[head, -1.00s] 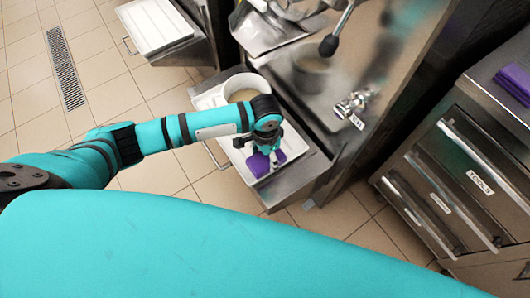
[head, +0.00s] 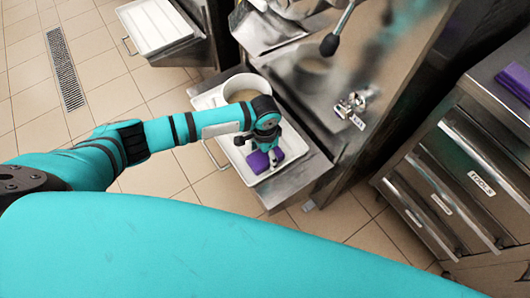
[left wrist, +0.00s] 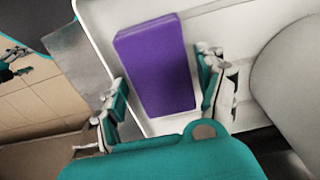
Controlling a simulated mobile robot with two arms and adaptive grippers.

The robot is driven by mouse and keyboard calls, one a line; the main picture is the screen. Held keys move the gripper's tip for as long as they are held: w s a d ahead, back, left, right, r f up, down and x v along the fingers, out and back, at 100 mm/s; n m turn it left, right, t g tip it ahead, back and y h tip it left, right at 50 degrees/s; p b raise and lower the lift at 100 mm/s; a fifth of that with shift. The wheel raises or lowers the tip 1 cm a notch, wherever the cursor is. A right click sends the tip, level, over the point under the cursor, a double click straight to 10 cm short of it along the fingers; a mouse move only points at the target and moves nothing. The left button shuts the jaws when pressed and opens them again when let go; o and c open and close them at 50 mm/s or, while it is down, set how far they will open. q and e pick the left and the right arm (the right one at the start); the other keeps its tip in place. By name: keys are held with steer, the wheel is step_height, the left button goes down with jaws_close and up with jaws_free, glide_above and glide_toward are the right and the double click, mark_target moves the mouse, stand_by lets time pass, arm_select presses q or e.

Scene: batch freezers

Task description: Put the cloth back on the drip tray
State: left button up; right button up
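The purple folded cloth (head: 258,162) lies flat in the white drip tray (head: 293,141), beside the white pot. In the left wrist view the cloth (left wrist: 155,65) lies between and beyond the two fingers of my left gripper (left wrist: 163,97), with gaps on both sides. The left gripper is open and holds nothing. In the head view the left gripper (head: 269,160) is over the cloth and covers part of it. The tray (left wrist: 225,28) also shows in the left wrist view. My right gripper is not in view.
The white pot (head: 243,84) stands at the tray's back end, close to my left wrist. The freezer front with a tap (head: 350,104) rises to the right. A drawer cabinet (head: 460,175) with more purple cloth (head: 516,82) on top stands further right. Tiled floor is clear at left.

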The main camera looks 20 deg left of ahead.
mark_target(265, 156)
arm_select(q)
steer(key=shift+o, duration=0.8)
step_height(265, 156, up, 12)
steer(key=p, duration=0.1)
steer(key=shift+p, duration=0.3)
